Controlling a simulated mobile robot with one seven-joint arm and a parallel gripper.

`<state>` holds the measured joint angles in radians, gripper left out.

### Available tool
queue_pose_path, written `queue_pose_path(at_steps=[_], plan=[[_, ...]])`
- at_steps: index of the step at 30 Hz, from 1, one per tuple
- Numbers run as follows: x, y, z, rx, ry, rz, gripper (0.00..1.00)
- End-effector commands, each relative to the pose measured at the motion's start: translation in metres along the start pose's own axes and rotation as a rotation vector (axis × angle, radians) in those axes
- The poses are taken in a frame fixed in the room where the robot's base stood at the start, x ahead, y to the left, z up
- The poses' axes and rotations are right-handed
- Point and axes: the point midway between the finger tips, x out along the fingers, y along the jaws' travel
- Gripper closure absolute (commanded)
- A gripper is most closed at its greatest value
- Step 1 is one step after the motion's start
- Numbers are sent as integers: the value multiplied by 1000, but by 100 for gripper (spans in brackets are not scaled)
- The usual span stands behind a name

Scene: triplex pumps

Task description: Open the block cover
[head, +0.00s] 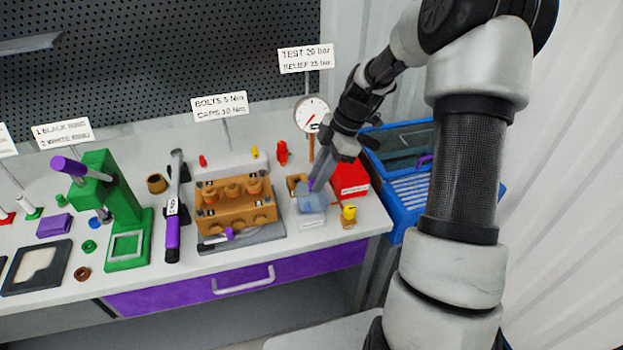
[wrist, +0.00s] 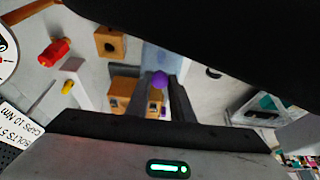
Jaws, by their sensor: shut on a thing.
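A clear, bluish box-shaped cover (head: 311,203), which I take to be the block cover, is at the front right of the bench, to the right of the brass pump block (head: 236,208). It also shows as a pale blue patch in the wrist view (wrist: 161,57). A purple knob (wrist: 159,79) sits between my fingertips. My gripper (head: 322,172) reaches down over the cover and is shut on this knob. In the head view my fingers partly hide the knob and the cover's top. I cannot tell what lies under the cover, or whether it is raised.
A red box (head: 350,179) stands close on the right, with a blue crate (head: 400,235) beyond it. A yellow-topped fitting (head: 349,216) is just to the front right. A gauge (head: 312,113) and sign stand behind. A torque wrench (head: 173,205) and green press (head: 128,245) are left.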

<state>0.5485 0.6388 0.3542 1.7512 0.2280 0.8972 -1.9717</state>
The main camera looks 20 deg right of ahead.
Motion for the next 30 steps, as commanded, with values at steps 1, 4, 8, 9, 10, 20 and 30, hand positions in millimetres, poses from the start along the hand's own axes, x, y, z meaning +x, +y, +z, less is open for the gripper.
queue_pose_path(at_steps=[1, 4, 8, 9, 10, 20, 30], plan=[[0, -1, 3, 3, 11, -1, 100], [-1, -1, 3, -1, 20, 0, 100], [-1, -1, 3, -1, 19, -1, 100], [-1, -1, 3, -1, 19, -1, 100], [-1, -1, 3, -1, 19, -1, 100], [-1, 0, 2, -1, 18, 0, 60], [-26, 1, 3, -1, 17, 4, 60]])
